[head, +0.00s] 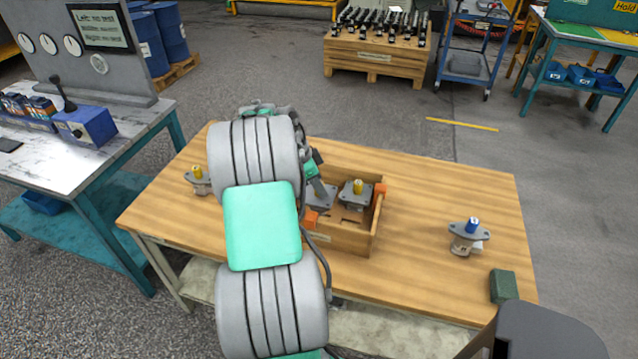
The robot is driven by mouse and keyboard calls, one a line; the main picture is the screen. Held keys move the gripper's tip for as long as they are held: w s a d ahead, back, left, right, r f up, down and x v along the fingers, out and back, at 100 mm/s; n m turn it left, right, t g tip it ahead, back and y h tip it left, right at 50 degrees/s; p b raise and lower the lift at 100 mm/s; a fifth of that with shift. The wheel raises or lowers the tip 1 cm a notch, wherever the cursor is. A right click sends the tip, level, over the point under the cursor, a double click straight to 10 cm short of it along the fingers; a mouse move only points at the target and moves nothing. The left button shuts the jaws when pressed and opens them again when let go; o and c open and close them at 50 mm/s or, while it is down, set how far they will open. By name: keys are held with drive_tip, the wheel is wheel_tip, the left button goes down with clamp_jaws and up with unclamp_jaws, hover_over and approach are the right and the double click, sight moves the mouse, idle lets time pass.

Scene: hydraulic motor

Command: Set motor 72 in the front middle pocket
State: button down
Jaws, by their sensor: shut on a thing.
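A wooden crate (345,239) with orange pieces on its rim stands mid-table. A grey motor with a yellow shaft (355,194) sits upright in its right part. My gripper (322,192) is over the crate, left of that motor, and largely hidden by my arm. It is shut on a grey motor (327,201), of which only part of the flange shows; I cannot tell whether it is seated in a pocket. A yellow-shafted motor (199,183) stands at the table's left, and a blue-shafted motor (466,238) at the right. No motor number is legible.
The wooden table (430,200) is clear between the crate and the blue-shafted motor. A dark green block (503,286) lies near the right front edge. A grey bench (120,125) with a gauge panel stands at the left. My arm covers the crate's left side.

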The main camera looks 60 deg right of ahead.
sight(319, 197)
drive_tip(key=shift+f+b, duration=1.85)
drive_tip(key=shift+f, duration=0.45)
drive_tip(key=shift+f+b, duration=0.5)
drive_tip(key=shift+f, duration=0.05)
drive_tip(key=c, duration=1.1)
unclamp_jaws()
drive_tip(key=shift+o, duration=0.2)
drive_tip(key=shift+f, duration=0.15)
